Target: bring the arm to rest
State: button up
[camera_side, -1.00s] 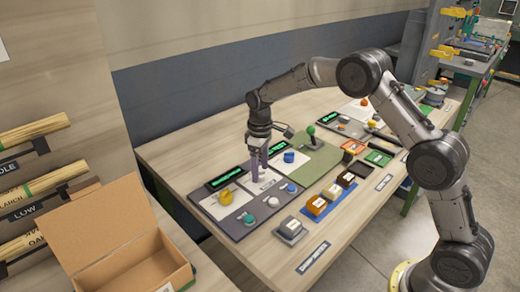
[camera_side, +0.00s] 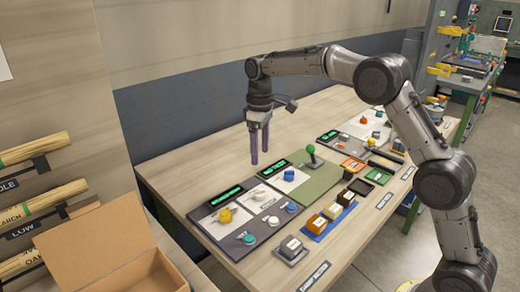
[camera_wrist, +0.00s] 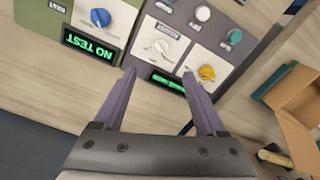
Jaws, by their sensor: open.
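My gripper (camera_side: 259,157) hangs above the control panels with its two purple fingers pointing down. In the wrist view my gripper (camera_wrist: 162,72) shows its fingers apart with nothing between them. Below it is a grey panel (camera_side: 238,237) with a yellow knob (camera_side: 225,215), a white knob and several buttons. A green panel (camera_side: 318,183) beside it has a blue knob (camera_side: 289,174) and a green-topped lever (camera_side: 311,150). The wrist view shows the blue knob (camera_wrist: 100,17), white knob (camera_wrist: 162,46) and yellow knob (camera_wrist: 206,72). The fingers appear clear of the panels.
An open cardboard box (camera_side: 150,279) stands at the lower left, below wood rods (camera_side: 45,197) on a rack. Small blocks on a blue strip (camera_side: 342,216) and trays (camera_side: 379,176) line the table's front. The air around my gripper is clear.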

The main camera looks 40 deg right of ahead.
jog(key=s+r+t, duration=0.4)
jog(key=s+r, duration=1.2)
jog(key=s+f+m+t, duration=0.1)
jog(key=s+f+m, duration=0.1)
jog(key=s, duration=1.1)
jog(key=s+a+f+m, duration=0.1)
jog(key=s+f+m, duration=0.1)
jog(key=s+f, duration=0.4)
notch_tip(320, 180, down, 4)
jog(key=shift+s+r+t, duration=0.2)
jog(key=shift+s+t, duration=0.1)
jog(key=shift+s, duration=0.05)
